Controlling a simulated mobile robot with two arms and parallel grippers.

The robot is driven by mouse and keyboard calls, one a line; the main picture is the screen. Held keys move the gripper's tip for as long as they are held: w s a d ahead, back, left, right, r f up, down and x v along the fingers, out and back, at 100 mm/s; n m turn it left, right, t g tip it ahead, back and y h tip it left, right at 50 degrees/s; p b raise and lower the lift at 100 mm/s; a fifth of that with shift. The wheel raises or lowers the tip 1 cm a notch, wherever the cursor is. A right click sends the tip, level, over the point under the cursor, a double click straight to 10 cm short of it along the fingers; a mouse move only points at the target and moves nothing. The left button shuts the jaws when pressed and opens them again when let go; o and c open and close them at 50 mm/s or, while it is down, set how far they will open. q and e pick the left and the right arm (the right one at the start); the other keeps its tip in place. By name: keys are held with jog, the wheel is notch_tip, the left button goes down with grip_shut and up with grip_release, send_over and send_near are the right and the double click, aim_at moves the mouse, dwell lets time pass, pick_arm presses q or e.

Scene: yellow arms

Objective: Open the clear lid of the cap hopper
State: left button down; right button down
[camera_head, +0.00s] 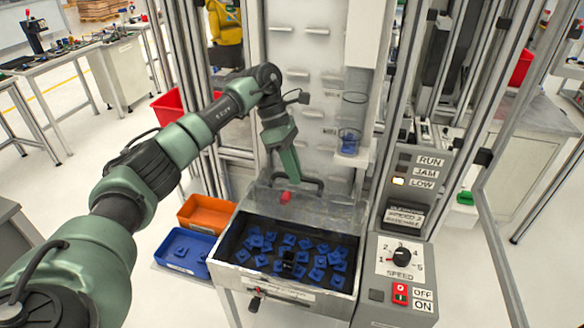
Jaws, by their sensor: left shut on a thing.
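The cap hopper (288,291) is a grey metal box at the lower middle, with several blue caps inside. Its clear lid (335,208) stands tilted up at the back edge, and the front of the box is uncovered. A black handle (313,182) shows at the lid's upper edge, with a red knob (285,197) just below. My left gripper (286,183) reaches down from above and is shut at the handle; its fingertips are partly hidden, so the exact grip is hard to see. My right gripper is not in view.
An orange bin (207,213) and a blue bin (185,250) stand left of the hopper. A speed control box (400,275) stands at its right, below a RUN/JAM/LOW panel (420,172). A clear tube (352,120) and metal frame posts rise behind.

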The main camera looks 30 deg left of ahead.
pick_arm(q)
jog(key=shift+s+f, duration=0.15)
jog(key=shift+f, duration=0.2)
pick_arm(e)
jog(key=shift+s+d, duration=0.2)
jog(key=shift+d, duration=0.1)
pick_arm(q)
jog(key=c, duration=1.6)
grip_release()
jog(key=shift+o, duration=0.7)
jog(key=shift+w+a, duration=0.1)
jog(key=shift+w, duration=0.15)
jog(key=shift+r, duration=0.15)
